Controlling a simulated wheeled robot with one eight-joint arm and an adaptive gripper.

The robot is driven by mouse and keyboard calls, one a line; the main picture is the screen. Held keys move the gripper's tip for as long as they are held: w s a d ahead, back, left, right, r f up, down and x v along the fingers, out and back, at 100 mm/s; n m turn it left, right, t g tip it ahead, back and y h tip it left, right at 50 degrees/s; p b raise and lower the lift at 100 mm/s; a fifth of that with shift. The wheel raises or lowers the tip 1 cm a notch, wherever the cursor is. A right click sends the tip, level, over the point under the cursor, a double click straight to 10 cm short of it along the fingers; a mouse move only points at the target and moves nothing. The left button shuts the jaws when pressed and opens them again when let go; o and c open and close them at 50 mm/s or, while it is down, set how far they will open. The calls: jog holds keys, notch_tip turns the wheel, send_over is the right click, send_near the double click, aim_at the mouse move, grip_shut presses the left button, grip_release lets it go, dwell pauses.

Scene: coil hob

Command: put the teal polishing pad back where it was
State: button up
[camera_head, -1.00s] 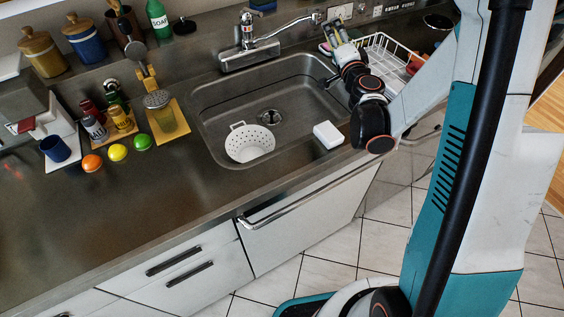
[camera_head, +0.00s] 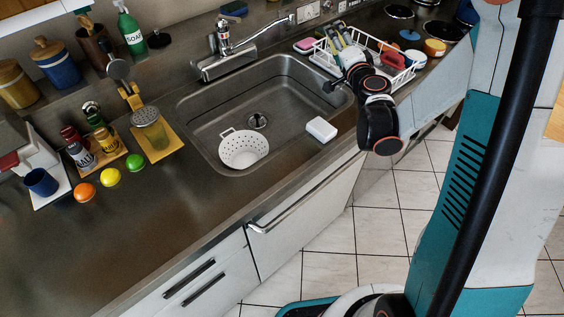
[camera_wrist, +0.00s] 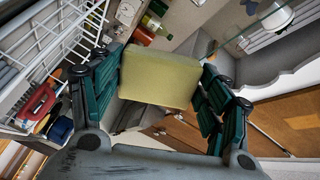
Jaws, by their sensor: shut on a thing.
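My gripper (camera_wrist: 160,88) is shut on a pale yellow, sponge-like block (camera_wrist: 160,76), held between its two teal-padded fingers in the wrist view. No teal face of this block shows; its far side is hidden. In the head view my gripper (camera_head: 341,45) is small, above the left end of the white wire dish rack (camera_head: 397,76), and the block is hard to make out there. A dark teal, flat pad-like thing (camera_head: 233,8) lies behind the sink at the top edge; I cannot tell if it is the polishing pad.
The sink (camera_head: 215,90) holds a white colander (camera_head: 243,149). A white block (camera_head: 320,129) sits at its front right rim. A pink sponge (camera_head: 305,45) lies left of the rack. A yellow pot (camera_head: 434,47) and coil hob (camera_head: 398,12) are right.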

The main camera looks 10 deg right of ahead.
jog(key=s+a+n+g+y+p, duration=0.3)
jog(key=s+a+n+g+p, duration=0.25)
jog(key=a, duration=0.55)
jog(key=s+a+n+g+y+p, duration=0.35)
jog(key=a+n+g, duration=0.45)
jog(key=a, duration=0.4)
jog(key=r+n+g+h+p, duration=0.1)
jog(key=n+g+h+p, duration=0.3)
jog(key=n+h+p, duration=0.3)
send_over(283, 165)
jog(key=m, duration=0.1)
jog(key=shift+h, duration=0.35)
notch_tip(283, 165, down, 20)
jog(key=b, duration=1.2)
jog(key=shift+r, duration=0.2)
jog(key=shift+s+r, duration=0.1)
